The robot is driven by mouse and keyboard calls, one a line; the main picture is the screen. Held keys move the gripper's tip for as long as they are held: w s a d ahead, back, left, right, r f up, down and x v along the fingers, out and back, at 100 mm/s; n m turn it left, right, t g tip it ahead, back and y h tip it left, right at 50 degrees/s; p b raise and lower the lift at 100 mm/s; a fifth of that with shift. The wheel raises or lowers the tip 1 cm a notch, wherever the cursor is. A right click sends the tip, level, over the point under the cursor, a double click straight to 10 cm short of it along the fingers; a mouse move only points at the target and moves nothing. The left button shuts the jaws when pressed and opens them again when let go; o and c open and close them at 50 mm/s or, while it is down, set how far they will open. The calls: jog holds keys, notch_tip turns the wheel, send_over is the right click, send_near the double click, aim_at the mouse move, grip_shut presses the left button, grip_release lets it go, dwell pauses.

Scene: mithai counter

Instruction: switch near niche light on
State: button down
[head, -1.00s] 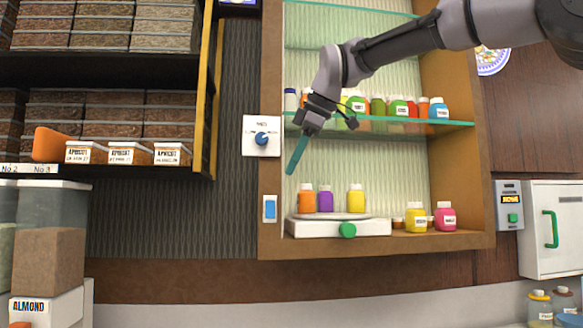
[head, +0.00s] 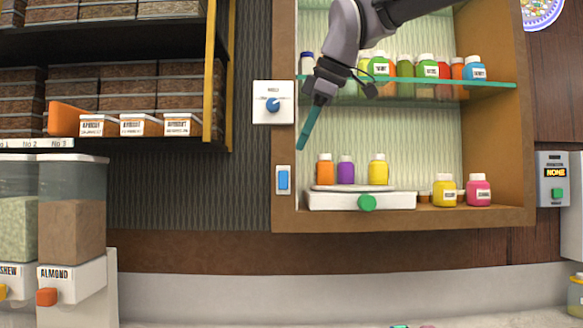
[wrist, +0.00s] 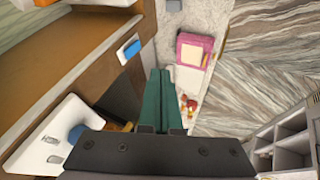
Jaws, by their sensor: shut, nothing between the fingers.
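A light switch with a blue rocker on a white plate (head: 283,180) is on the left frame post of the lit niche (head: 503,140). It also shows in the wrist view (wrist: 131,50), left of my fingertips. My gripper (head: 304,143) has its long teal fingers pressed together, with nothing between them. The fingers point down and left, and their tips appear above and slightly right of the switch in the head view. In the wrist view the closed fingers (wrist: 160,75) appear apart from the switch. Whether the rocker is on or off I cannot tell.
A white plate with a blue knob (head: 273,104) is above the switch. The niche holds a glass shelf (head: 490,86) with several bottles, and a white scale (head: 330,200) below. Dispensers (head: 72,215) stand at the left. The wall below the niche is clear.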

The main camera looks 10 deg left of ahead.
aim_at(287, 178)
jog(key=x, duration=0.3)
jog(key=w+x, duration=0.1)
jog(key=x, duration=0.3)
jog(key=w+r+x, duration=0.1)
jog(key=x, duration=0.3)
jog(key=shift+w+a+f, duration=0.1)
jog(key=shift+w+f, duration=0.15)
jog(key=shift+w, duration=0.35)
jog(key=shift+w+a+f, duration=0.1)
jog(key=shift+w, duration=0.15)
jog(key=shift+r, duration=0.85)
